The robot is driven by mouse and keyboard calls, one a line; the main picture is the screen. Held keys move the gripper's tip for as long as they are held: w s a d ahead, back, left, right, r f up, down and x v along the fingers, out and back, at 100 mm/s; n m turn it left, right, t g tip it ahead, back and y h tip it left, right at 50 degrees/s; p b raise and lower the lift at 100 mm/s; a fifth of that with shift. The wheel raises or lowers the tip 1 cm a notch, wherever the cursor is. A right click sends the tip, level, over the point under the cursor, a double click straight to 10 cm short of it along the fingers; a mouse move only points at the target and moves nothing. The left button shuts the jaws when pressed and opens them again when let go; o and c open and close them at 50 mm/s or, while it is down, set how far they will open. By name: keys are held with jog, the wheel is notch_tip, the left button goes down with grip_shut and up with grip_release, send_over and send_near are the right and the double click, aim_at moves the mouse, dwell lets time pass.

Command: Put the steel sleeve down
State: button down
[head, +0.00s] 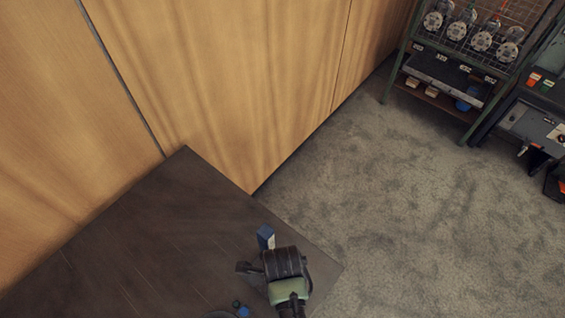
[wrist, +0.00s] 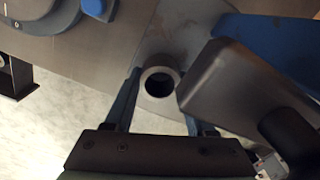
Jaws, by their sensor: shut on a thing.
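In the wrist view the steel sleeve (wrist: 159,68) is a short grey ring with its round, dark open end facing the camera. My gripper (wrist: 158,88) is shut on it, with one dark finger on each side. A grey metal surface lies behind the sleeve; I cannot tell whether the sleeve touches it. In the head view my gripper is mostly hidden behind my wrist, over the right end of the dark table (head: 150,235). The sleeve cannot be made out there.
A grey rounded block (wrist: 225,85) is close right of the sleeve, with a blue part (wrist: 275,45) behind. A blue knob (wrist: 97,8) is at upper left. Wooden panels (head: 230,80) border the table; a shelf rack (head: 455,75) stands beyond the floor.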

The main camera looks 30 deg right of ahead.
jog(key=shift+f, duration=0.15)
jog(key=shift+c, duration=1.2)
grip_release()
notch_tip(320, 180, up, 12)
